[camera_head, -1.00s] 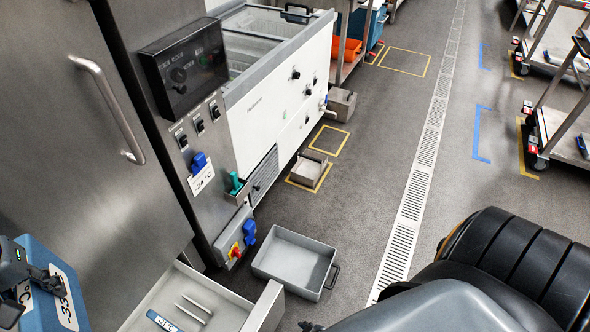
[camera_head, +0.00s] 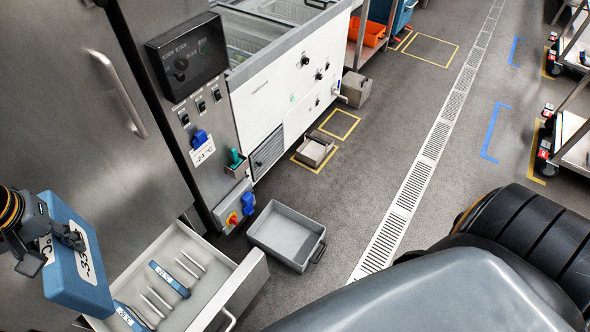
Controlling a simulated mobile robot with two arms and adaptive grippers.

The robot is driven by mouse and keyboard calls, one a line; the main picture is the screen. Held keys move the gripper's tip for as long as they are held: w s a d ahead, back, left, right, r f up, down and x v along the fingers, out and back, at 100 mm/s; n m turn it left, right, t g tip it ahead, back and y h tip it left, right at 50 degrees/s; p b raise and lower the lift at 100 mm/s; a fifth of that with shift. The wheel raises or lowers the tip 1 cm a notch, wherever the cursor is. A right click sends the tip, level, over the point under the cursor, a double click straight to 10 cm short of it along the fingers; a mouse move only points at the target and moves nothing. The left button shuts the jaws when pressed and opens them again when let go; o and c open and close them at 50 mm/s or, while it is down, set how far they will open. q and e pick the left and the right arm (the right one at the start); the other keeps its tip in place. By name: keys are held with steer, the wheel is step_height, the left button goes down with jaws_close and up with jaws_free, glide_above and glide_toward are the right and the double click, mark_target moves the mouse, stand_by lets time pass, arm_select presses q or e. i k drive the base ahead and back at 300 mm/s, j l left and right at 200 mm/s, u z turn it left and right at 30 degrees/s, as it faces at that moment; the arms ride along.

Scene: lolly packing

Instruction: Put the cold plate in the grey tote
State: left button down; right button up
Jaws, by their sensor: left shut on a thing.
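A blue cold plate (camera_head: 78,276) with a white "-33" label is at the lower left. My left gripper (camera_head: 62,238) is shut on its upper part and holds it up, tilted, in front of the steel cabinet and left of the open drawer. The grey tote (camera_head: 262,241) stands on the floor right of the drawer. It is open at the top, and its visible inside looks empty. The held plate is well apart from the tote. My right gripper is not in view.
The open drawer (camera_head: 249,280) holds several thin upright plates, some blue. A steel cabinet (camera_head: 75,130) rises behind it. A small grey bin (camera_head: 314,154) stands on a yellow floor marking. The floor right of the tote is clear up to the drain grating (camera_head: 409,198).

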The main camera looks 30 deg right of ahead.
mark_target(286, 240)
steer(key=l+u, duration=0.15)
steer(key=l, duration=0.9)
steer(key=k+l+u, duration=0.15)
steer(key=l, duration=0.85)
steer(key=i+l, duration=0.15)
steer(key=l, duration=0.2)
steer(key=i+l+u, duration=0.1)
steer(key=l, duration=0.25)
steer(key=i+l, duration=0.2)
steer(key=l, duration=0.15)
steer(key=i+l+u, duration=0.1)
steer(key=l, duration=0.3)
steer(key=i+l+u, duration=0.1)
steer(key=l, duration=0.25)
steer(key=i+l, duration=0.2)
